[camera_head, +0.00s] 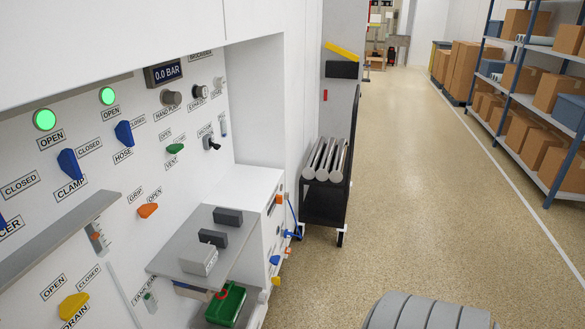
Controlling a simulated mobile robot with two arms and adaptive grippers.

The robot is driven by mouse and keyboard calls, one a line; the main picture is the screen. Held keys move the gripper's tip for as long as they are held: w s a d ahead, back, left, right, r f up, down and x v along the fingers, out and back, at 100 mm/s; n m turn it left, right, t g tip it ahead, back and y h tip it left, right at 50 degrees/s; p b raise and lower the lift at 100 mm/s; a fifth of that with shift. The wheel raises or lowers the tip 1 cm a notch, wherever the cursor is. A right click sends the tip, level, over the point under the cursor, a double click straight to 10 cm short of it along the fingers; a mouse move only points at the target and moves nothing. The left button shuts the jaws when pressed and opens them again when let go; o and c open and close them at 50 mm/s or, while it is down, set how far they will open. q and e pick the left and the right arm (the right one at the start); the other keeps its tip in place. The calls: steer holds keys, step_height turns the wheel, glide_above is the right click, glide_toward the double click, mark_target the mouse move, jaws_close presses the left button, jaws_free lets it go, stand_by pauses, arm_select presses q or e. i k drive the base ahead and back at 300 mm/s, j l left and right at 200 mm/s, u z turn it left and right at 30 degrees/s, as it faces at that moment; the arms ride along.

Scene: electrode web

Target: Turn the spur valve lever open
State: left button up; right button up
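A white wall panel carries several labelled valve levers. No label that I can read says spur, so I cannot tell which lever it is. A blue lever (69,163) is above the CLAMP label and another blue lever (124,133) is above HOSE. A green lever (174,148) is at VENT. An orange lever (148,210) is by GRIP, its tip toward OPEN. A yellow lever (74,306) is above DRAIN. A further blue lever (2,222) is cut by the left edge. Small coloured handles, including an orange one (279,200), are on the cabinet's side. Neither gripper shows.
A display (164,74) reads 0.0 BAR; two green lamps (44,119) are lit. A grey shelf (180,262) with small blocks juts out above a green box (232,303). A black cart (323,207) stands beyond. Box racks (497,90) line the right; the floor between is clear.

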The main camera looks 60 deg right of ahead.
mark_target(275, 260)
steer(key=j+z, duration=0.15)
steer(key=z, duration=0.3)
steer(key=j+z, duration=0.1)
steer(key=z, duration=0.35)
steer(key=j+z, duration=0.15)
steer(key=z, duration=0.3)
steer(key=k+j+z, duration=0.1)
steer(key=z, duration=0.35)
